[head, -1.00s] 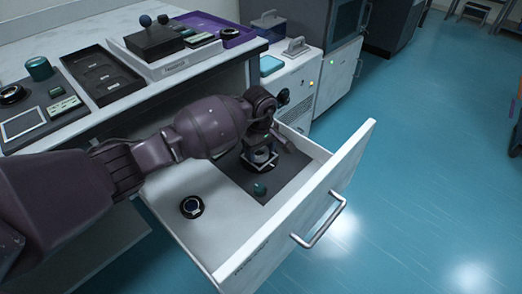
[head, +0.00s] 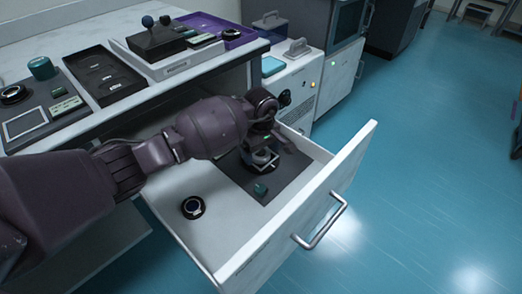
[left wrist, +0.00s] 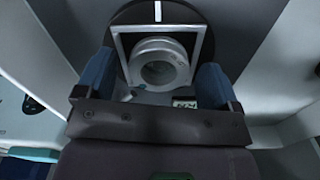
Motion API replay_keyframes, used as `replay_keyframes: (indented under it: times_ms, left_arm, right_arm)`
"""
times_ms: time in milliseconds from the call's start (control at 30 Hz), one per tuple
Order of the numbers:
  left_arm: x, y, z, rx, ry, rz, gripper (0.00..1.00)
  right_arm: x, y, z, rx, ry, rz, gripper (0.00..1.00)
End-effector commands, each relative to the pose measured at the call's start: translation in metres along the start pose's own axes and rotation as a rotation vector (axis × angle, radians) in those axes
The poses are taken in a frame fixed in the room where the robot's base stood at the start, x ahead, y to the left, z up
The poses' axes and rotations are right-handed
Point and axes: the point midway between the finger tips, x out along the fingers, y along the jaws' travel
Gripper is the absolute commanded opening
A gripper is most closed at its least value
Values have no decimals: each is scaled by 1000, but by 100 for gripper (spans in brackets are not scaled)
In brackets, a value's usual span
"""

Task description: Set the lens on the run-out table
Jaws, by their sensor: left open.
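My left gripper (head: 265,147) is open and reaches down into the pulled-out drawer (head: 226,222). Below it, on a dark mat, is a round ring-shaped piece (head: 262,157) on a square plate. In the left wrist view this ring (left wrist: 160,63) lies between the spread blue fingers, with a gap on both sides. A separate black round piece with a glassy centre, which looks like a lens (head: 192,208), lies on the bare drawer floor to the left. I cannot tell which piece is the run-out table. My right gripper is out of view.
A small teal block (head: 260,189) lies on the dark mat (head: 287,183). The drawer front with its handle (head: 320,222) stands close on the right. The worktop at upper left bears a black tray (head: 103,77), a white box and a purple tray (head: 234,36).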

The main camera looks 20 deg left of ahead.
Motion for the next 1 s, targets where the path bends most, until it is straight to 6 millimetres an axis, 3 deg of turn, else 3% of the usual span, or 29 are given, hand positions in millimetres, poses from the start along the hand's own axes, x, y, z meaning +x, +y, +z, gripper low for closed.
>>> replay_keyframes:
  times_ms: [533,733,1000]
  left_arm:
    - [-101,2,-1,1,6,10,87]
    - [-118,1,0,1,2,4,87]
    - [-120,0,0,0,0,0,87]
  right_arm:
    - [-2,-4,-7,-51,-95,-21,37]
    - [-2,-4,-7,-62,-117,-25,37]
    - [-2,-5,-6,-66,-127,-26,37]
